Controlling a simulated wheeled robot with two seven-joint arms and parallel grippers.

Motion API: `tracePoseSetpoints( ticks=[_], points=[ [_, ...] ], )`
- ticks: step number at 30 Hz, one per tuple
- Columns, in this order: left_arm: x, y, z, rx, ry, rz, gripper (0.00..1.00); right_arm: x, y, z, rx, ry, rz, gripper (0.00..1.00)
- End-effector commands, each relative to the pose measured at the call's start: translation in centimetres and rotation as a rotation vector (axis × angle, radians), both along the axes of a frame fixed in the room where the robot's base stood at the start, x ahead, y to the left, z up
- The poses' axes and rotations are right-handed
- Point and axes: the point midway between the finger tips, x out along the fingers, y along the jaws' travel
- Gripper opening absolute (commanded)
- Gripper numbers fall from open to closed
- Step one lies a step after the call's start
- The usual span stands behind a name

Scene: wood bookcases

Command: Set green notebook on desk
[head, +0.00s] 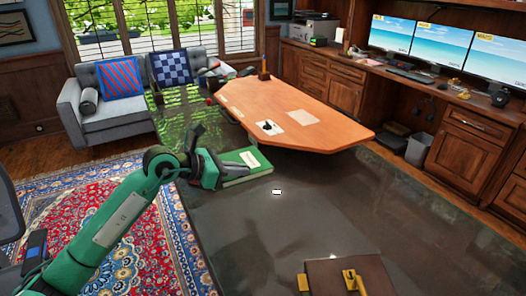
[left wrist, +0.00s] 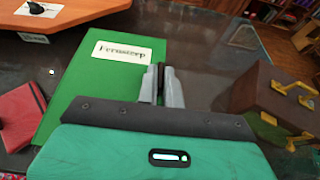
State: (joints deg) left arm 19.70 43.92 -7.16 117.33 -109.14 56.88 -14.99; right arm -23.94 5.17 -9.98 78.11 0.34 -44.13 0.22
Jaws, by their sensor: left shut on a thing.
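My left gripper (head: 222,170) is shut on the green notebook (head: 247,167). The notebook is a flat green book with a white label, held at its near edge. In the left wrist view the fingers (left wrist: 162,86) grip its right side, beside the label, and the notebook (left wrist: 85,98) spreads out to the left. It appears raised above the dark glossy surface (head: 290,205). A wooden desk with an orange-brown top (head: 335,105) stands beyond the notebook, with papers and a small dark item on it. My right gripper is not in view.
A brown case with gold clasps (head: 345,280) is at the bottom right. A red book (left wrist: 22,115) shows in the left wrist view. A grey sofa (head: 115,120) is at the left. A monitor counter (head: 400,75) lines the right. The desk's near top is mostly clear.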

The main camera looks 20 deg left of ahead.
Motion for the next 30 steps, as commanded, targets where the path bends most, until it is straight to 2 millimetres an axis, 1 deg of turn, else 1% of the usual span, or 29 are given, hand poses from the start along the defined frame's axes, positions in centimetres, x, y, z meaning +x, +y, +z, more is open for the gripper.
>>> tracePoseSetpoints(
  ticks=[2, 4, 7, 11, 18, 21, 24, 28, 30],
  points=[
    [0.3, 0.3, 0.4, -0.001, -0.006, 0.012, 0.0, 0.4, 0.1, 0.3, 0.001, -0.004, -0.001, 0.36],
    [0.5, 0.4, 0.3, -0.002, -0.003, 0.017, 0.0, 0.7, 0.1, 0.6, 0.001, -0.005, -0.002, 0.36],
    [0.5, 0.4, -0.9, -0.006, -0.001, 0.02, 0.0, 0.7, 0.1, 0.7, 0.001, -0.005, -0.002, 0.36],
    [0.5, 0.4, -4.3, -0.008, 0.003, 0.021, 0.0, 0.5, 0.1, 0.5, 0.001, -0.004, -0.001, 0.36],
    [0.4, 0.4, -10.7, -0.007, 0.002, 0.02, 0.0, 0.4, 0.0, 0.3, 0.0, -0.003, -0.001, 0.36],
    [0.5, 0.4, -12.8, -0.005, -0.001, 0.02, 0.0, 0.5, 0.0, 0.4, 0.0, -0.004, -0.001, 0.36],
    [0.5, 0.4, -14.2, -0.006, -0.003, 0.02, 0.0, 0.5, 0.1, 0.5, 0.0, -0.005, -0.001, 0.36],
    [0.5, 0.4, -15.1, -0.005, -0.004, 0.019, 0.0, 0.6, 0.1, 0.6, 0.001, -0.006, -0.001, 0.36],
    [0.5, 0.4, -15.9, -0.005, -0.002, 0.018, 0.0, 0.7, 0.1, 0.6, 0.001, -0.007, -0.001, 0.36]
  ],
)
